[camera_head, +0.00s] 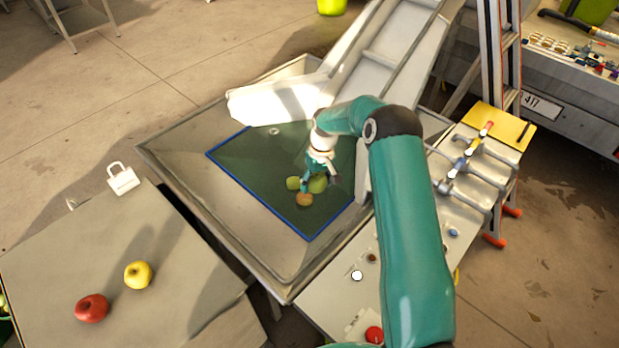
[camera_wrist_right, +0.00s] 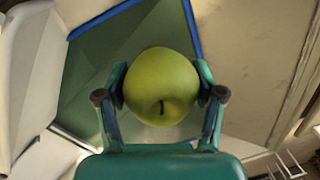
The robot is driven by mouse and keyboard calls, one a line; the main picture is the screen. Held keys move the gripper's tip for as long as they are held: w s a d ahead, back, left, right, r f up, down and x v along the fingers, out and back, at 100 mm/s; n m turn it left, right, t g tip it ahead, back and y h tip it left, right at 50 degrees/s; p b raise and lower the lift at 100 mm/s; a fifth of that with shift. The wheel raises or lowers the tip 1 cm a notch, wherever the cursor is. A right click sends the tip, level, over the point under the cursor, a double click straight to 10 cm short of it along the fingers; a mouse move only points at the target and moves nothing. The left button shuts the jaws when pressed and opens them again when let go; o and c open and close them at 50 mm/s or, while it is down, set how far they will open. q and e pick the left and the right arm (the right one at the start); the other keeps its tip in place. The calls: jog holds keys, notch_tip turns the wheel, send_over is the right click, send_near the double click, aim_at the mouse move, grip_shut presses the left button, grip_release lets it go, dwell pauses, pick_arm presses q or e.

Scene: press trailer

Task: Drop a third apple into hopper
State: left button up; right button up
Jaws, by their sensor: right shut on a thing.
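My right gripper (camera_head: 319,181) is over the hopper (camera_head: 190,169), a wide metal tray with a blue-edged dark green opening. It is shut on a green apple (camera_head: 317,185), which fills the middle of the right wrist view (camera_wrist_right: 160,87) with a finger at each side. A small yellow-green apple (camera_head: 293,183) and an orange-red apple (camera_head: 304,200) show in the opening, left of and below the held one. A yellow apple (camera_head: 138,275) and a red apple (camera_head: 92,308) sit on the table at the lower left. My left gripper is out of view.
A pale conveyor chute (camera_head: 390,50) rises behind the hopper. A control panel with a red button (camera_head: 374,335) and valve handles (camera_head: 462,165) lies on the right. A white padlock-shaped object (camera_head: 122,178) stands at the table's far edge. The table (camera_head: 150,225) has free room.

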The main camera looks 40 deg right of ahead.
aim_at(318, 174)
jog(key=shift+w+a+f+b, duration=0.1)
jog(key=shift+f+b, duration=0.25)
jog(key=shift+f, duration=1)
jog(key=shift+w+a+f+b, duration=0.1)
jog(key=shift+f+b, duration=0.25)
jog(key=shift+f, duration=1)
jog(key=o, duration=1.3)
jog(key=shift+r, duration=0.15)
jog(key=r, duration=0.4)
jog(key=d+r, duration=0.1)
jog(key=r, duration=0.6)
jog(key=shift+s+d+r, duration=0.15)
jog(key=shift+s+r, duration=0.05)
jog(key=shift+r, duration=0.1)
